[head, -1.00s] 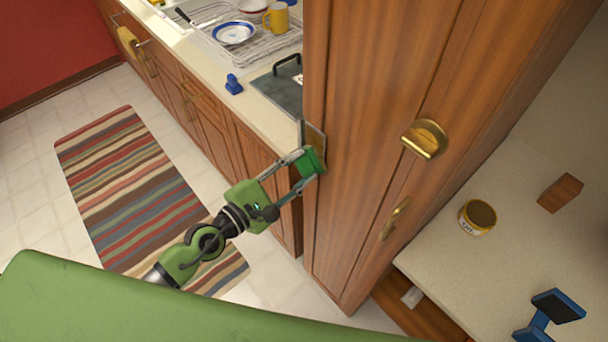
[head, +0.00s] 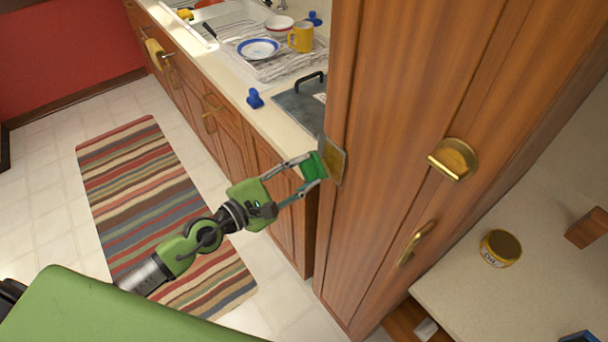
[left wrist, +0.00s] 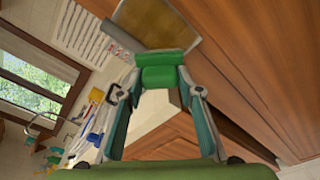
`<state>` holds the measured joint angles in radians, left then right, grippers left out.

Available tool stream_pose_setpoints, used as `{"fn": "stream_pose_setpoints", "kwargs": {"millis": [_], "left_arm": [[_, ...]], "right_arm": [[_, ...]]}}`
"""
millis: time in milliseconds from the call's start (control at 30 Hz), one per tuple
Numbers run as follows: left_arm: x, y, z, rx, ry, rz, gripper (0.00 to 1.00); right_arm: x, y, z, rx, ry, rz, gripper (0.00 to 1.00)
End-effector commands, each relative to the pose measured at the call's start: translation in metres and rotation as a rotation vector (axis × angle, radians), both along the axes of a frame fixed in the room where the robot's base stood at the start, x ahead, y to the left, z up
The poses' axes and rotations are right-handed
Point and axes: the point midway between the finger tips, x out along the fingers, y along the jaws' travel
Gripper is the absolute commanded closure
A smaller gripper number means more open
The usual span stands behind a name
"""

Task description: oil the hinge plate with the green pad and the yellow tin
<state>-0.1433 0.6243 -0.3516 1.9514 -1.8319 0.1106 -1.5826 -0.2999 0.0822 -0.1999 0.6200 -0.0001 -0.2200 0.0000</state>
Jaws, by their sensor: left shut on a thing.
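The hinge plate (head: 335,161) is a dull brass plate with a grey leaf on the corner of the tall wooden cabinet. My left gripper (head: 314,168) is shut on the green pad (head: 312,164) just left of the plate. In the left wrist view, the pad (left wrist: 162,72) sits between the fingertips, and the plate (left wrist: 150,22) shows beyond it, partly hidden. I cannot tell whether pad and plate touch. The yellow tin (head: 499,250), with a dark brown top, stands on the pale counter at right. My right gripper is out of view.
The tall cabinet (head: 400,90) with brass handles stands between the pad and the tin. A brown block (head: 588,228) lies on the right counter. The left counter holds a dish rack (head: 270,62), a yellow mug (head: 301,37) and a small blue object (head: 254,98). A striped rug (head: 150,190) covers the floor.

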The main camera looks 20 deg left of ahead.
Motion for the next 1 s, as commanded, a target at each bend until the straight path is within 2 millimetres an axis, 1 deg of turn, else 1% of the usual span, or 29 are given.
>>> {"fn": "stream_pose_setpoints", "kwargs": {"millis": [67, 333, 633, 1000], "left_arm": [[-0.001, 0.002, 0.001, -0.001, -0.003, 0.001, 0.84], [-0.023, 0.017, -0.003, 0.002, -0.001, 0.000, 0.84], [-0.044, 0.034, -0.003, 0.002, 0.000, -0.001, 0.84], [-0.047, 0.037, 0.001, -0.002, -0.002, 0.000, 0.84]], "right_arm": [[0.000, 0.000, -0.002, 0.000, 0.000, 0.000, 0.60], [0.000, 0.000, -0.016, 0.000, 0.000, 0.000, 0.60], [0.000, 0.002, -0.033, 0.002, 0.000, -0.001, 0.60], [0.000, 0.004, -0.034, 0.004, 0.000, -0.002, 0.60]]}}
